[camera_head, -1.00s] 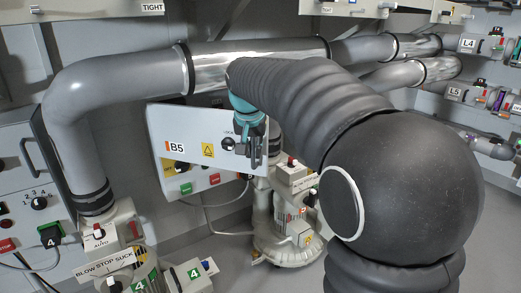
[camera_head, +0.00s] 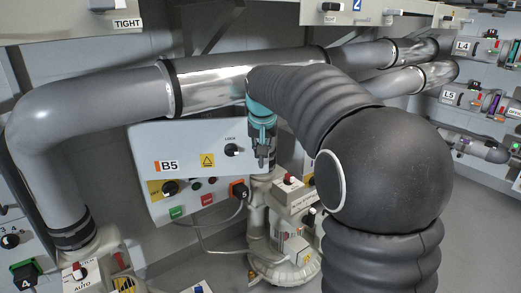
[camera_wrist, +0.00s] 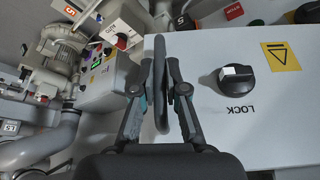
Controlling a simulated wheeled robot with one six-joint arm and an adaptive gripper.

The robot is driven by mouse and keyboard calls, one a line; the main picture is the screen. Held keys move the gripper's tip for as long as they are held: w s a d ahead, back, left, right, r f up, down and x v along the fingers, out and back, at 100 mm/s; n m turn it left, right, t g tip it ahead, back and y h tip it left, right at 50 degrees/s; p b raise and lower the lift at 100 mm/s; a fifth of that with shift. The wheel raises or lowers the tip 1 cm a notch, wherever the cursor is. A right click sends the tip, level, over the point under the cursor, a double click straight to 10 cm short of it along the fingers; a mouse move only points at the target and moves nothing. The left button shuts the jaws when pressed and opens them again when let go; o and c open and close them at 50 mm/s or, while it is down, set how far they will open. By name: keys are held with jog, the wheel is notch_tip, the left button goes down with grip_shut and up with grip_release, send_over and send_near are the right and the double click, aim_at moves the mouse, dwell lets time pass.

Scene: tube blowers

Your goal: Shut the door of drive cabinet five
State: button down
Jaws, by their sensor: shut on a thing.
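The door of drive cabinet five (camera_head: 205,133) is a pale panel with a B5 label, a yellow warning sign and a dark LOCK knob (camera_head: 232,150). My gripper (camera_head: 262,158) is at the door's right edge. In the wrist view my gripper (camera_wrist: 163,85) is shut on the dark door handle (camera_wrist: 160,65), with one finger on each side. The LOCK knob also shows there (camera_wrist: 237,80), right of the fingers. The handle is mostly hidden in the head view.
A large grey pipe (camera_head: 95,92) runs above and left of the cabinet. A blower (camera_head: 284,245) stands just right of it. Below the door are buttons, a rotary knob (camera_head: 170,188) and a plug marked 5 (camera_head: 239,190). Some floor is free at right.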

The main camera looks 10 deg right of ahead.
jog(key=c, duration=1.2)
grip_release()
jog(key=v, duration=1.2)
jog(key=shift+w, duration=0.1)
